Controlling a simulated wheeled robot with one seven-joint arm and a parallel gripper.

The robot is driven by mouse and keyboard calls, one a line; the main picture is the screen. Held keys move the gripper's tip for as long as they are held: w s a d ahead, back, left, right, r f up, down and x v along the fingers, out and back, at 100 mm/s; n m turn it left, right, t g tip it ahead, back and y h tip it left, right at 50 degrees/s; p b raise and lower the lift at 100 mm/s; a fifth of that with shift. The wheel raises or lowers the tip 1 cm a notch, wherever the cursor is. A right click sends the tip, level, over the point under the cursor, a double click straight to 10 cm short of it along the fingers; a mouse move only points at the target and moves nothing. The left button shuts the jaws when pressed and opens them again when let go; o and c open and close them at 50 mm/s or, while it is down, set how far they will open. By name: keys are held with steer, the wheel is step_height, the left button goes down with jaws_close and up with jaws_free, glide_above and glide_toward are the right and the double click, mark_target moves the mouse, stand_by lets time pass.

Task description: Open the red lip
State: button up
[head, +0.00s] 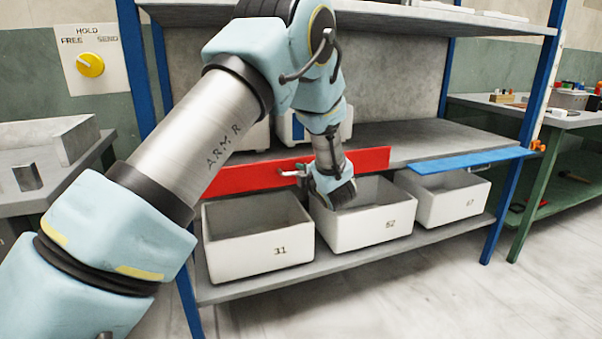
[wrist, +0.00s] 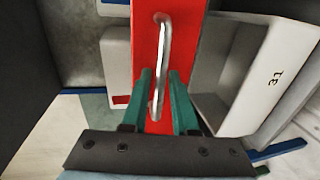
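The red lip (head: 245,178) is a long flat strip standing upright along the front edge of the middle shelf. In the wrist view the red lip (wrist: 183,40) runs up the picture, with its silver bar handle (wrist: 164,50) on its face. The handle (head: 288,173) also shows in the head view, just left of my gripper (head: 306,178). In the wrist view the green fingers of my gripper (wrist: 160,76) are apart, one on each side of the handle's lower part. A gap shows between fingers and bar. My gripper hides part of the lip in the head view.
A blue lip (head: 470,160) juts out flat beside the red one. Blue posts (head: 512,185) frame the rack.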

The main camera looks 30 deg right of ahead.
jaws_close()
stand_by(1.4)
